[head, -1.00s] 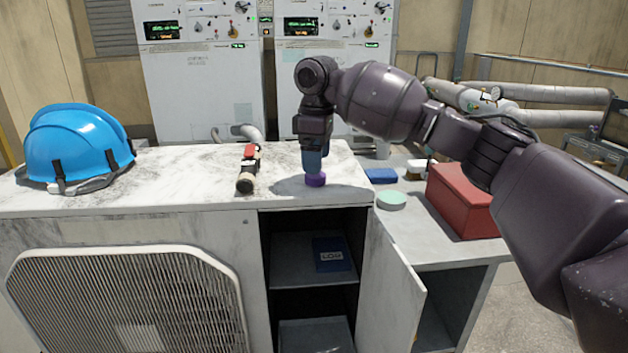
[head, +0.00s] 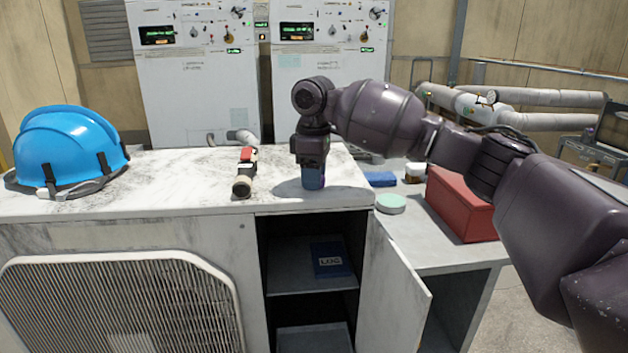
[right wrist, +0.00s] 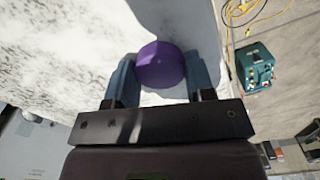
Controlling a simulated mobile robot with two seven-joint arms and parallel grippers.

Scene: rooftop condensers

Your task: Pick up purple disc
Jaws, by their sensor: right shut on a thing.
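The purple disc (right wrist: 161,66) shows in the right wrist view between the two blue-grey fingers of my right gripper (right wrist: 160,75). The fingers touch it on both sides. In the head view my right gripper (head: 313,183) points straight down at the white top of the condenser unit (head: 205,185), close to its front edge. It is shut on the disc, at or just above the surface; I cannot tell which. The fingers mostly hide the disc in the head view. My left gripper is out of view.
A flashlight (head: 243,178) lies left of the gripper, and a blue hard hat (head: 68,150) sits at far left. An open cabinet door (head: 393,285) hangs below. A mint disc (head: 390,203), blue block (head: 381,179) and red box (head: 462,203) stand on the lower right table.

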